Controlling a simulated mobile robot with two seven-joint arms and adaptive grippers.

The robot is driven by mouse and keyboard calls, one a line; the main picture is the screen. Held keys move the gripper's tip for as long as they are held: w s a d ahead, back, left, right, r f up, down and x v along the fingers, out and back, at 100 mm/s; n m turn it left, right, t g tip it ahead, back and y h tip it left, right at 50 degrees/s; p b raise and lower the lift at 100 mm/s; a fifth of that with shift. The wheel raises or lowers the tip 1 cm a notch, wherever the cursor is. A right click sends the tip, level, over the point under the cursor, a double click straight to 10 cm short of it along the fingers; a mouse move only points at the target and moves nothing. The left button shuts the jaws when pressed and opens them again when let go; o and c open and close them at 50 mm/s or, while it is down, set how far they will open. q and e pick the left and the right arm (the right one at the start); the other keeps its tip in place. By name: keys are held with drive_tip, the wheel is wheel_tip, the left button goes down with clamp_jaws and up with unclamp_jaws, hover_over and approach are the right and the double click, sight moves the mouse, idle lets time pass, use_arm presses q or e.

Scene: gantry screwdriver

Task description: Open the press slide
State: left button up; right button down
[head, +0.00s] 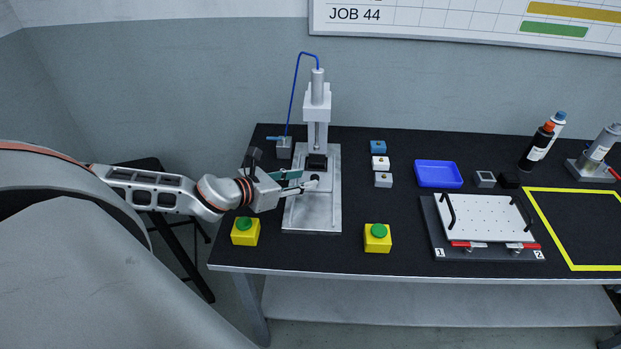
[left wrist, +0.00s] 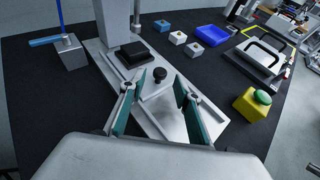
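The press (head: 318,120) stands at the left of the table, with a grey column and a blue air line. Its base plate (head: 320,220) reaches toward the front edge. On the plate is a slide (left wrist: 170,112) with a round black knob (left wrist: 160,74); the knob (head: 315,178) also shows in the head view. A black block (left wrist: 136,53) sits behind the knob, by the column. My left gripper (head: 301,182) is open and empty. In the left wrist view its fingers (left wrist: 158,90) stand on both sides of the slide's knob end, apart from the knob. My right gripper is not in view.
Two yellow boxes with green buttons (head: 245,232) (head: 377,238) flank the base plate in front. A small valve with a blue lever (head: 284,150) is left of the column. Small blocks (head: 381,162), a blue tray (head: 438,175) and a plate fixture (head: 484,218) are to the right.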

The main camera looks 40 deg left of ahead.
sight(313, 178)
use_arm(q)
drive_tip(key=shift+x, duration=1.65)
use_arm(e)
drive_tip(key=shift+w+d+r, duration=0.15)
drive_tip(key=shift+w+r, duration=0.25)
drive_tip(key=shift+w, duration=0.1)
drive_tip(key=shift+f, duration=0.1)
